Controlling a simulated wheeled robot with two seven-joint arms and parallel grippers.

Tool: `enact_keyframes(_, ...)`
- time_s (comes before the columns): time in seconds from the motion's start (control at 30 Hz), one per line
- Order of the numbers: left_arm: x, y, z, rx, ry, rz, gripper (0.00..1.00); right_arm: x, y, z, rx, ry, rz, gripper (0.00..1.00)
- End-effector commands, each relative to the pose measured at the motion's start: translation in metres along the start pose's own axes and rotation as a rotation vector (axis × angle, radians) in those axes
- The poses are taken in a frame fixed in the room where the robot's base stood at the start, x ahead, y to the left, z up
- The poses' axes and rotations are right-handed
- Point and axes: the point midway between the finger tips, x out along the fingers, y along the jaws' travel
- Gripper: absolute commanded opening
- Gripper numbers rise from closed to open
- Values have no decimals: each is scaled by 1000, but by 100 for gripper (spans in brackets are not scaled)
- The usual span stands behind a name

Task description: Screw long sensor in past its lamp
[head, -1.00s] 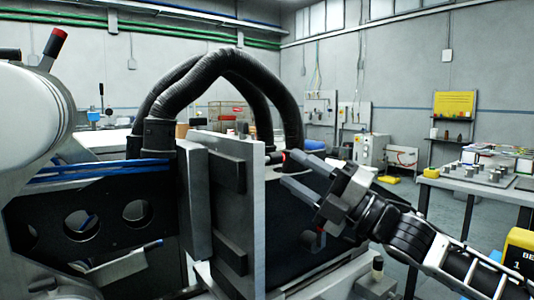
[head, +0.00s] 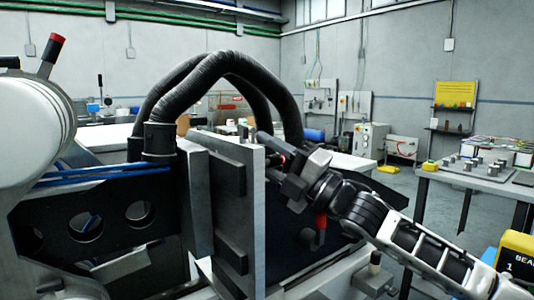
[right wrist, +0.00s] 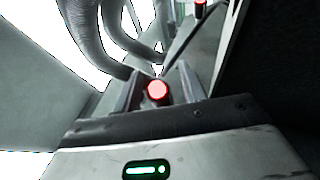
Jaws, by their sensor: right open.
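My right gripper (head: 275,158) is open behind the right edge of the upright grey plate (head: 256,215), its fingers partly hidden by it. A small red glow (head: 282,158) shows by the fingers in the head view. In the right wrist view a round part with a glowing red end (right wrist: 158,90) sits between the open fingers of the right gripper (right wrist: 160,76). I cannot tell whether it is the long sensor or its lamp, or whether a finger touches it. A second red-ended dark part (right wrist: 200,9) is farther off. My left gripper is not in view.
Thick black corrugated hoses (head: 215,68) arch over the plate close to my right gripper. A red-handled part (head: 320,226) is below my right wrist. A bench with metal parts (head: 480,184) stands at the right.

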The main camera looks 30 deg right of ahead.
Motion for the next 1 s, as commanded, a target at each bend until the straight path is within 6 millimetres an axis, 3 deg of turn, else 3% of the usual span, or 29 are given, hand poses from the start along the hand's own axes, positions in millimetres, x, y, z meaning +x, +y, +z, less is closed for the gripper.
enact_keyframes(0.1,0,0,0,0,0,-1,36,0,0,0,0,0,0,41)
enact_keyframes(0.27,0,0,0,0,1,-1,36,0,0,0,1,0,0,0)
enact_keyframes(0.67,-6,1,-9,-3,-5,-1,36,1,2,0,18,1,-46,0)
enact_keyframes(1.0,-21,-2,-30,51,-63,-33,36,4,5,2,106,1,-269,0)
